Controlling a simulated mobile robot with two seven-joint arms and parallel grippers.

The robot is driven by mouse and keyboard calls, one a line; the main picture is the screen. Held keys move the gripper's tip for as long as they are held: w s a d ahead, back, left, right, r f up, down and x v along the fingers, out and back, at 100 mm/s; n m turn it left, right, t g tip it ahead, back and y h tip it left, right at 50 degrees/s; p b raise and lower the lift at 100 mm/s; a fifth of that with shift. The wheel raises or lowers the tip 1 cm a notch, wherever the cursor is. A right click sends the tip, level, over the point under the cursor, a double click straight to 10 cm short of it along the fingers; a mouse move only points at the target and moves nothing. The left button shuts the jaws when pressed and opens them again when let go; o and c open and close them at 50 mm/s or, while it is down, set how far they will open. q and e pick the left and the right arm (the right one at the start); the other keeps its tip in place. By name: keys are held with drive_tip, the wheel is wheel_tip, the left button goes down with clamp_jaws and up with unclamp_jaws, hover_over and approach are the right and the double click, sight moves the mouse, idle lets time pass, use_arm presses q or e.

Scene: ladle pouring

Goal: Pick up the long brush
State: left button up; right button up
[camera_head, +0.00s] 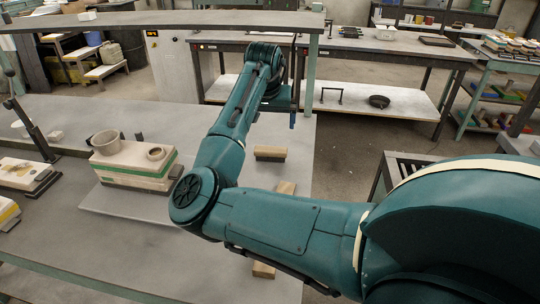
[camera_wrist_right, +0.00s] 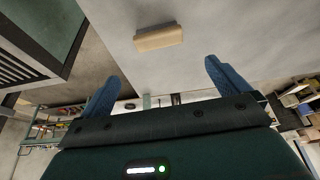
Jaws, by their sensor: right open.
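Several brush-like blocks lie on the grey tabletop in the head view. A second (camera_head: 286,187) and a third (camera_head: 264,270) are partly hidden by my right arm. I cannot tell which one is the long brush. My right gripper (camera_head: 292,119) is mostly hidden behind its own arm, near the table's right edge. The right wrist view shows its two blue fingers (camera_wrist_right: 166,82) apart and empty, with one brown and pale block (camera_wrist_right: 158,37) beyond them, apart from the fingers. My left gripper is not in view.
A cream and green mould box (camera_head: 132,180) with a cup (camera_head: 107,142) on top stands on a grey board at left. A dark upright tool (camera_head: 30,128) stands farther left. An overhead shelf (camera_head: 170,20) crosses the back.

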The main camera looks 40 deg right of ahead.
sight(271, 149)
drive_tip(key=x, duration=0.9)
drive_tip(key=shift+x, duration=2.75)
drive_tip(key=shift+s, duration=0.2)
drive_tip(key=shift+c, duration=0.3)
drive_tip(key=c, duration=0.7)
drive_tip(key=shift+o, duration=0.2)
drive_tip(key=shift+r, duration=0.1)
wheel_tip(271, 149, up, 10)
drive_tip(key=shift+f, duration=0.1)
